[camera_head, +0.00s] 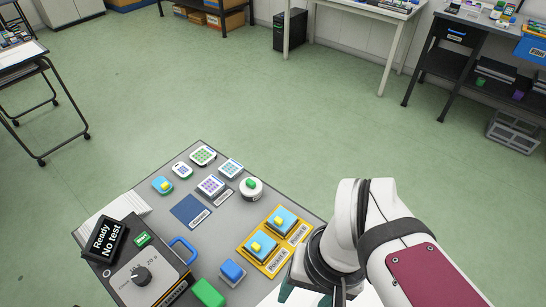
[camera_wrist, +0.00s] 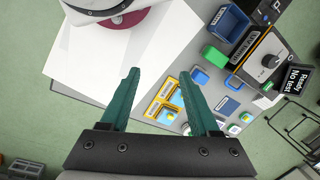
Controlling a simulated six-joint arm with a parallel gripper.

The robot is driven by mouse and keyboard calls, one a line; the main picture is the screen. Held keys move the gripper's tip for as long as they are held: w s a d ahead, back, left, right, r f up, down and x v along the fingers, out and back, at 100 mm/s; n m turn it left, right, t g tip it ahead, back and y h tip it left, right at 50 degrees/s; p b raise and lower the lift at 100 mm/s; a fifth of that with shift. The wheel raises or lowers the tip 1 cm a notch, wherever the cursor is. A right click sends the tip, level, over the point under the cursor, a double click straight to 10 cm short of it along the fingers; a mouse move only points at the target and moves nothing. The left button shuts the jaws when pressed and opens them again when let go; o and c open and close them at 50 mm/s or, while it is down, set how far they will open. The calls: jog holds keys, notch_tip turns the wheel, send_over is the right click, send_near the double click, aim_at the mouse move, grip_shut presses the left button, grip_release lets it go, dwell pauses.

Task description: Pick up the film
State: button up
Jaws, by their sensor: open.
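I cannot say for sure which thing is the film. A flat dark blue square (camera_head: 190,210) with a label strip lies on the grey table in the head view. It also shows beyond the right finger in the wrist view (camera_wrist: 229,106). My gripper (camera_wrist: 160,74) is open, its two teal fingers apart with nothing between them. It hangs over the near part of the table, apart from the square. Beyond the fingers is a yellow tray (camera_wrist: 153,110) holding two light blue blocks with yellow tops, also seen in the head view (camera_head: 245,251).
A green block (camera_head: 208,293) and a blue block (camera_head: 232,271) stand left of my arm. A dial device (camera_head: 140,276) with a black sign (camera_head: 107,240) is at the left. Several small gridded plates and a white round pot (camera_head: 251,188) stand farther back. White sheet (camera_wrist: 100,60) lies beside the gripper.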

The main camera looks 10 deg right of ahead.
jog(key=w+r+n, duration=0.2)
jog(key=w+n, duration=0.7)
jog(key=n, duration=0.1)
jog(key=n+h, duration=0.2)
jog(key=n, duration=1.8)
send_over(279, 218)
notch_tip(279, 218, down, 5)
jog(key=shift+n, duration=0.4)
notch_tip(279, 218, down, 15)
jog(key=shift+s+f, duration=0.1)
jog(key=shift+s, duration=0.05)
jog(key=shift+f, duration=0.3)
jog(key=c, duration=1)
